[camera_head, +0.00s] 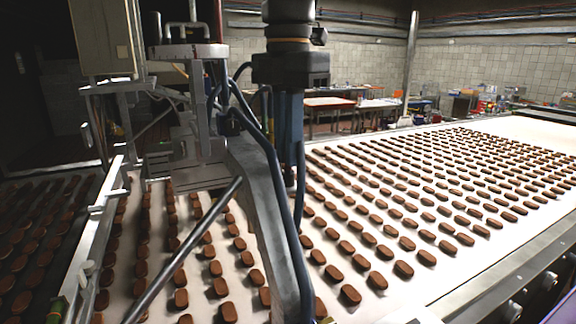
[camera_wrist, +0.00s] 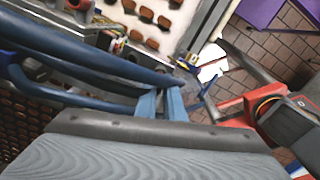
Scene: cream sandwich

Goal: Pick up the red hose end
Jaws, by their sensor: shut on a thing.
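My gripper (camera_wrist: 161,92) shows in the wrist view as two blue fingers reaching up from the grey wrist body. They are close together and shut on a dark blue hose (camera_wrist: 92,57), which runs in from the left and reaches the fingertips. I cannot make out a red end on this hose; it may be hidden at the fingers. In the camera_head view, dark blue hoses (camera_head: 272,152) hang down the machine in the middle and leave at the bottom edge. The gripper's fingers do not show clearly there.
A wide white conveyor (camera_head: 405,298) with rows of brown biscuits fills the right. A metal machine frame (camera_head: 190,52) stands at the left. In the wrist view, a red machine part (camera_wrist: 236,113) with a black box lies right of the fingers, above a tiled floor (camera_wrist: 278,62).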

